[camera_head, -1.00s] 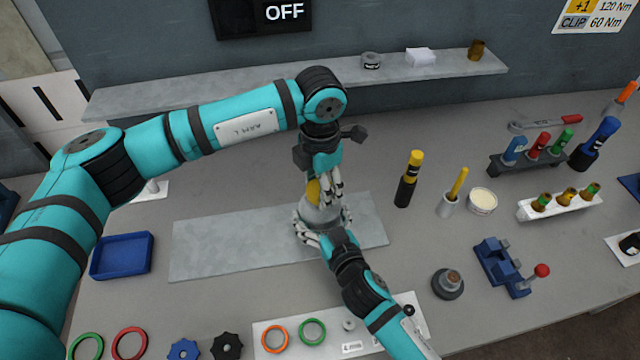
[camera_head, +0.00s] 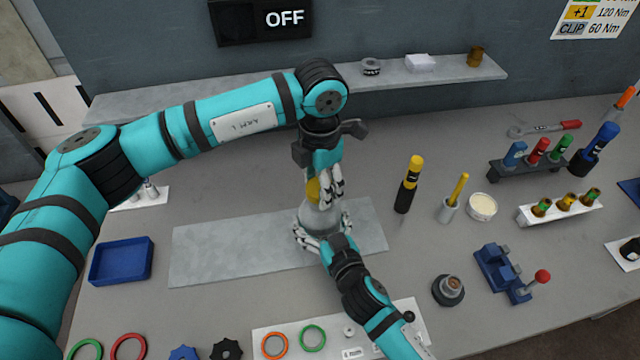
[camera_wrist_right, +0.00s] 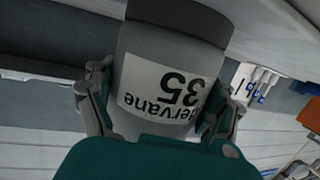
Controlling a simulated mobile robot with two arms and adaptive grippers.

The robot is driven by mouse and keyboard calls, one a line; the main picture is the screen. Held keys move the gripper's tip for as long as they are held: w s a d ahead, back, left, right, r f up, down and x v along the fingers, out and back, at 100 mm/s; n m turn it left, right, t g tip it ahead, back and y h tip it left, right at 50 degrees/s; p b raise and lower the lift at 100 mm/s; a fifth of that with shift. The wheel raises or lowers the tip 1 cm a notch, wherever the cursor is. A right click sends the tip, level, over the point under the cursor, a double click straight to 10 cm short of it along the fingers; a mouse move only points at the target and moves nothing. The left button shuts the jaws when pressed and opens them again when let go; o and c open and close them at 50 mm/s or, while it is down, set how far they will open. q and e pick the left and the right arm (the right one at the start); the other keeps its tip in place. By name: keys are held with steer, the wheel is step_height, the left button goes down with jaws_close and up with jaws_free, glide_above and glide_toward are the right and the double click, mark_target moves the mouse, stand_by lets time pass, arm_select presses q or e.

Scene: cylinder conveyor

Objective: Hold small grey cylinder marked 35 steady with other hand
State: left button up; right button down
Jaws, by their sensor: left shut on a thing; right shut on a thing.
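The small grey cylinder marked 35 (camera_head: 318,216) stands on the grey mat (camera_head: 215,250) in the head view. In the right wrist view the cylinder (camera_wrist_right: 170,75) fills the middle, its white label with 35 upside down. My right gripper (camera_head: 322,236) is shut around its body from the front, with fingers on both sides. My left gripper (camera_head: 326,190) is above the cylinder, pointing down and shut on a yellow-brass piece (camera_head: 313,191) at its top. The fingers hide most of that piece, so I cannot tell how it meets the cylinder.
A blue tray (camera_head: 122,262) lies left of the mat. A yellow-topped black tool (camera_head: 409,185), a white cup (camera_head: 448,210) and a blue fixture (camera_head: 502,272) stand to the right. Rings and knobs line the front edge. A shelf (camera_head: 220,95) runs along the back wall.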

arm_select(q)
steer(key=shift+r, duration=2)
arm_select(e)
jaws_free()
steer(key=shift+s, duration=0.1)
